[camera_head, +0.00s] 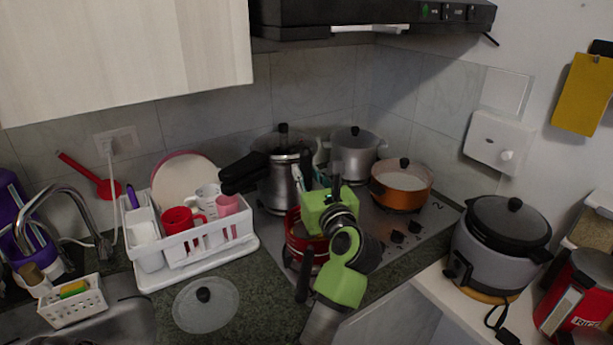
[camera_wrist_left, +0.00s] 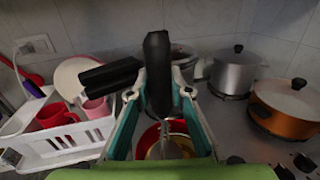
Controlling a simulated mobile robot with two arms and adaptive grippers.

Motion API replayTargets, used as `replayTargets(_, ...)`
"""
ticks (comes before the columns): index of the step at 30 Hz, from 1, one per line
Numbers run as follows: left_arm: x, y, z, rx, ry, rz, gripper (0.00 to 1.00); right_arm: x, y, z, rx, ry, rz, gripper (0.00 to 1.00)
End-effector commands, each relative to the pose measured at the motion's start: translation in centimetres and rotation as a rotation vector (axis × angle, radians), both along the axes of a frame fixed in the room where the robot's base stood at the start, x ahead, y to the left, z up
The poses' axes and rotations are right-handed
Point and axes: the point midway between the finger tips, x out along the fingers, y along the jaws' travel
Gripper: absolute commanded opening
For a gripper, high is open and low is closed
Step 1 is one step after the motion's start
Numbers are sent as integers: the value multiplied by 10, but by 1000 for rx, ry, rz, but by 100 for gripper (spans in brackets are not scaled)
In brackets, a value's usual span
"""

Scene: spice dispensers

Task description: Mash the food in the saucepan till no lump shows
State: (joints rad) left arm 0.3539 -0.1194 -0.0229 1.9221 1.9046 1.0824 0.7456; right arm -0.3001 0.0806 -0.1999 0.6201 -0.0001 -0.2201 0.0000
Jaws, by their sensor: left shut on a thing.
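The red saucepan (camera_head: 293,228) stands at the front of the stove, partly hidden behind my left arm. In the left wrist view its red rim (camera_wrist_left: 146,141) shows between my fingers, with something yellowish (camera_wrist_left: 178,127) inside; I cannot tell whether lumps show. My left gripper (camera_wrist_left: 160,85), with teal fingers, is shut on the upright black handle of the masher (camera_wrist_left: 156,65). The masher's metal shaft runs down towards the saucepan; its lower end is hidden. In the head view my left gripper (camera_head: 324,165) is above the saucepan. My right gripper is not in view.
A pressure cooker (camera_head: 282,185), a steel pot (camera_head: 354,160) and an orange pot (camera_head: 400,190) crowd the stove. A white dish rack (camera_head: 190,255) stands left, a glass lid (camera_head: 206,305) lies on the counter, and a rice cooker (camera_head: 490,260) stands right.

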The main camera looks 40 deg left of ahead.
Motion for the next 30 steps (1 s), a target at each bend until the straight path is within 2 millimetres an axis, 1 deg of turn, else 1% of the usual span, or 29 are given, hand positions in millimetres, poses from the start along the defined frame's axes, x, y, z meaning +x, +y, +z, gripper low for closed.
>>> replayTargets(7,0,0,0,2,-1,0,0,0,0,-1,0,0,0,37)
replayTargets(10,1,-3,-1,0,-1,-1,0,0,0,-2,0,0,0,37)
replayTargets(18,4,-29,-3,-2,-2,-2,0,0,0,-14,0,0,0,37)
replayTargets(21,5,-34,-1,-4,-3,-2,0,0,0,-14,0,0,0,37)
replayTargets(30,5,-33,0,-5,-7,0,0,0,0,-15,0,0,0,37)
